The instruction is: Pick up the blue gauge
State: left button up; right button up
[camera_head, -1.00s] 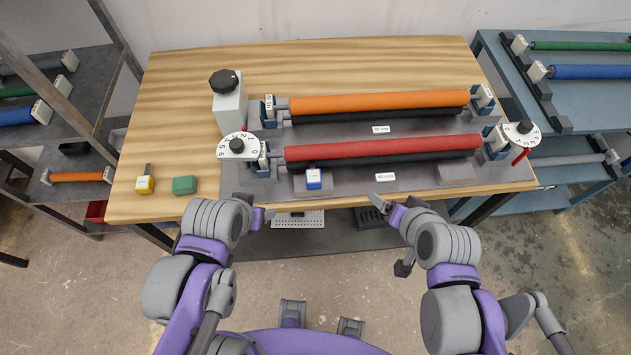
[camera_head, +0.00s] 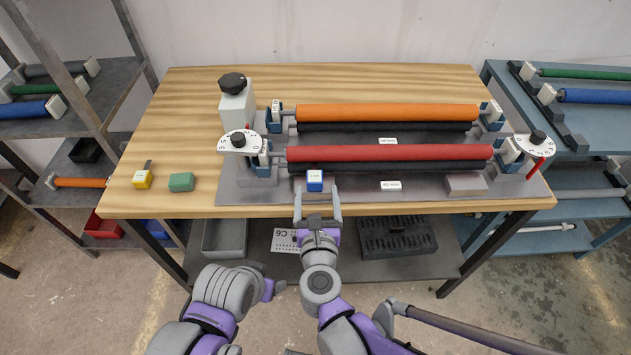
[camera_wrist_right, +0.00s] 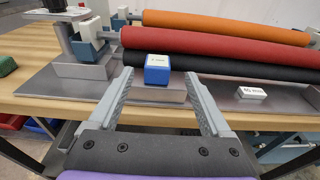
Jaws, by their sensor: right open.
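The blue gauge (camera_head: 314,181) is a small blue block with a white top, on the front part of the grey machine plate (camera_head: 250,198), just in front of the red roller (camera_head: 390,153). It also shows in the right wrist view (camera_wrist_right: 157,69), upright, beyond and between my fingers. My right gripper (camera_head: 317,200) is open and empty in front of the gauge; its fingers (camera_wrist_right: 158,88) point toward it without closing on it. My left arm is low at the front of the head view; its gripper (camera_head: 277,288) is small there and its jaws are unclear.
An orange roller (camera_head: 390,112) lies behind the red one. A grey block (camera_head: 466,184) sits right on the plate. Shelves flank the table.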

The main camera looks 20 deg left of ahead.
aim_at(315, 183)
jog(key=shift+a+x, duration=0.2)
jog(key=shift+x, duration=2.9)
jog(key=shift+s+r, duration=0.1)
jog(key=shift+r, duration=0.1)
grip_shut()
